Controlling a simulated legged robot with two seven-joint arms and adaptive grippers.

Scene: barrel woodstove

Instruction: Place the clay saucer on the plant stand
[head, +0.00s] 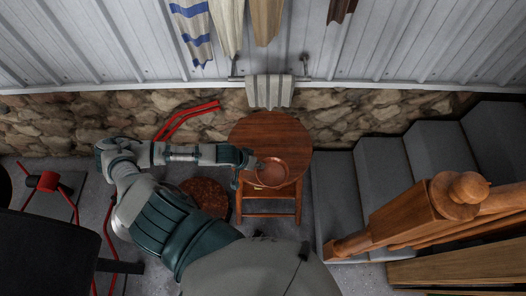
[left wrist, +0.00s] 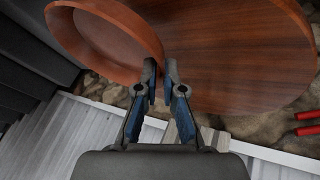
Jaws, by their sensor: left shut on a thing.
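The clay saucer (head: 272,174) is a shallow, round, reddish-brown dish. In the head view it shows over the front part of the plant stand's round wooden top (head: 270,130). My left gripper (head: 255,167) reaches in from the left and is shut on the saucer's rim. In the left wrist view the fingertips (left wrist: 161,72) meet the rim of the saucer (left wrist: 105,38), with the stand's top (left wrist: 235,60) beside and behind it. I cannot tell whether the saucer touches the wood or hangs just above it. My right gripper is not in view.
Grey carpeted stairs (head: 375,180) with a wooden newel post (head: 455,195) rise at the right. A grey cloth (head: 270,92) hangs on a bar behind the stand. A round brown item (head: 204,199) lies left of the stand. A black barrel (head: 60,250) stands at the lower left.

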